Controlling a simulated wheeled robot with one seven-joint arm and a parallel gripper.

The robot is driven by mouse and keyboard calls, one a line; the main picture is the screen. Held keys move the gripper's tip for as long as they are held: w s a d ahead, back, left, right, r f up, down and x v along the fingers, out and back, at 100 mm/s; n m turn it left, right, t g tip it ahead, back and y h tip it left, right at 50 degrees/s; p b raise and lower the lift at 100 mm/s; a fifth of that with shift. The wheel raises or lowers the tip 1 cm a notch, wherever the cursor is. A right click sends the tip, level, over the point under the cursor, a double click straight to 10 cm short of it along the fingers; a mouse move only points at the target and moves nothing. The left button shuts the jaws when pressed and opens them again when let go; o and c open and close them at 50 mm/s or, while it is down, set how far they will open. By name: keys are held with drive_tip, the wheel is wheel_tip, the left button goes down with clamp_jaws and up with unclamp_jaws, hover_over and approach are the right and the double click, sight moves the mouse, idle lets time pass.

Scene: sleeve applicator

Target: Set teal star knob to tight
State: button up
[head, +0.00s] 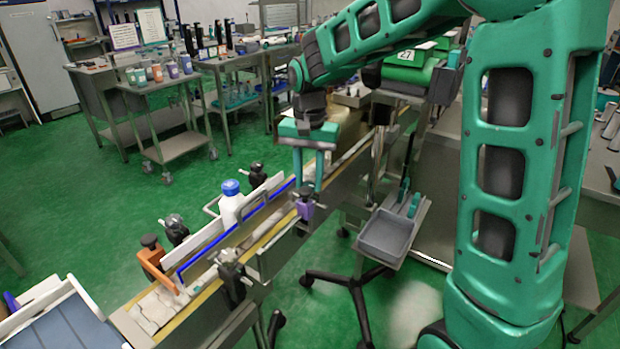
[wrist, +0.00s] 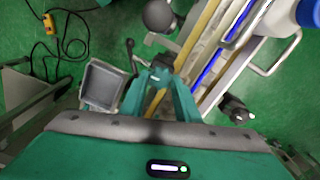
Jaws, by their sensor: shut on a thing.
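My gripper (head: 308,183) reaches straight down over the conveyor's near rail in the head view. In the wrist view, its two teal fingers (wrist: 160,84) come together on a small teal knob (wrist: 158,73), which is mostly hidden between the fingertips. In the head view, a purple clamp block (head: 304,209) sits right under the fingertips on the rail; the knob is hard to make out there. Its setting and any tight marking cannot be read.
A grey tray (head: 387,237) on a stand is close on the right. Green floor is open at left.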

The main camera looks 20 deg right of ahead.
sight(308, 184)
drive_tip(key=shift+w+a+r+m, duration=0.1)
drive_tip(key=shift+w+m, duration=0.1)
drive_tip(key=shift+m, duration=0.9)
drive_tip(key=shift+a+m, duration=0.1)
drive_tip(key=shift+m, duration=0.5)
drive_tip(key=shift+s+a, duration=0.1)
drive_tip(key=o, duration=1)
drive_tip(key=shift+m, duration=0.3)
drive_tip(key=shift+r, duration=0.1)
wheel_tip(308, 184, up, 10)
drive_tip(key=shift+r, duration=0.2)
